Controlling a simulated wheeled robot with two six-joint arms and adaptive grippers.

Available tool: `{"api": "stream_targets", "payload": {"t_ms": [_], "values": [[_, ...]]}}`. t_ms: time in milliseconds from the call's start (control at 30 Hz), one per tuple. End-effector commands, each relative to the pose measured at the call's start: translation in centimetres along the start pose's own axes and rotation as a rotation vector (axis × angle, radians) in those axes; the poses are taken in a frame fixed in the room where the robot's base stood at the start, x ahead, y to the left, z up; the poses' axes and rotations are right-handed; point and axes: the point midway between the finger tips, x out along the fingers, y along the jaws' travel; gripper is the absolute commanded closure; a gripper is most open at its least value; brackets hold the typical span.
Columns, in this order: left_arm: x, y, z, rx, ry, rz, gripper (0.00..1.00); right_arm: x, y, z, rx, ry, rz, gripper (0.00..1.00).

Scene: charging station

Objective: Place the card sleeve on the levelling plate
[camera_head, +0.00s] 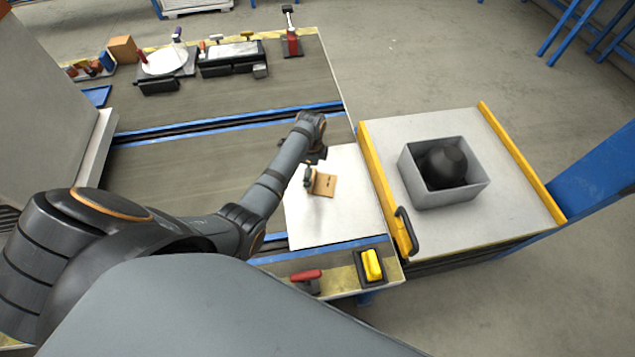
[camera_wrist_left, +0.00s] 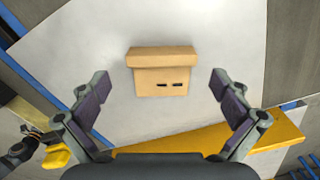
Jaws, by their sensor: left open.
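The card sleeve, a small brown cardboard piece (camera_head: 325,184) with dark slots, lies on a white sheet-like surface (camera_head: 345,222) at the right end of the bench. In the left wrist view the cardboard piece (camera_wrist_left: 162,78) sits ahead of my fingers, centred between them. My left gripper (camera_head: 312,170) is open above and beside it, its fingers (camera_wrist_left: 160,95) apart with nothing between them. I cannot tell for sure which item is the levelling plate; a device with a round white top (camera_head: 167,62) stands at the back left of the bench. My right gripper is not in view.
A grey open bin (camera_head: 415,190) holding a black rounded object (camera_head: 442,165) stands on a side table with yellow rails (camera_head: 385,190). A yellow switch (camera_head: 372,264) and a red-handled clamp (camera_head: 306,278) are at the front edge. The bench middle (camera_head: 200,165) is clear.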

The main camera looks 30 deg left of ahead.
Motion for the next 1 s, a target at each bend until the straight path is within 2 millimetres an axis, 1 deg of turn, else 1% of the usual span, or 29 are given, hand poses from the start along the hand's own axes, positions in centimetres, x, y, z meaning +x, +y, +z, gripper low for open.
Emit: {"api": "stream_targets", "payload": {"t_ms": [33, 100, 200, 300, 467, 567, 700, 733, 833, 867, 1000], "values": [[1.3, 0.0, 0.0, 0.000, -0.001, 0.003, 0.00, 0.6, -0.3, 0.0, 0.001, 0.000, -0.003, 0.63], [2.6, -0.2, 0.0, 0.000, -0.001, 0.003, 0.00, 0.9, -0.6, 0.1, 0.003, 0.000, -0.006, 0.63], [3.8, -0.1, 0.0, 0.001, -0.001, 0.002, 0.00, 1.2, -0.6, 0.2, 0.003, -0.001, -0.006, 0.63], [4.2, -0.1, 0.0, 0.001, -0.001, 0.001, 0.00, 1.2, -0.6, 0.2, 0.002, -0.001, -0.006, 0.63], [4.2, -0.1, 0.0, 0.001, -0.001, 0.000, 0.00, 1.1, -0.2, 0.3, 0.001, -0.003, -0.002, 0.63], [4.2, -0.1, 0.1, 0.001, -0.001, 0.000, 0.11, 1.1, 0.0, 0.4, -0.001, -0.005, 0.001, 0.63], [4.2, -0.1, 0.1, 0.000, -0.001, 0.001, 0.30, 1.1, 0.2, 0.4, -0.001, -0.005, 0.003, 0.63], [4.2, -0.1, 0.1, 0.000, -0.001, 0.001, 0.32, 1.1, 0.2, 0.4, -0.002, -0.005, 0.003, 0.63], [4.2, -0.1, 0.1, 0.000, -0.001, 0.001, 0.32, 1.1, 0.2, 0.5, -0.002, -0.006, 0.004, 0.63], [4.2, -0.1, 0.1, 0.000, -0.001, 0.001, 0.36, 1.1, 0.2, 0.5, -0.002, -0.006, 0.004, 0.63], [4.2, -0.1, 0.1, 0.000, -0.001, 0.001, 0.36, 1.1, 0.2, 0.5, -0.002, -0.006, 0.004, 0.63]]}}
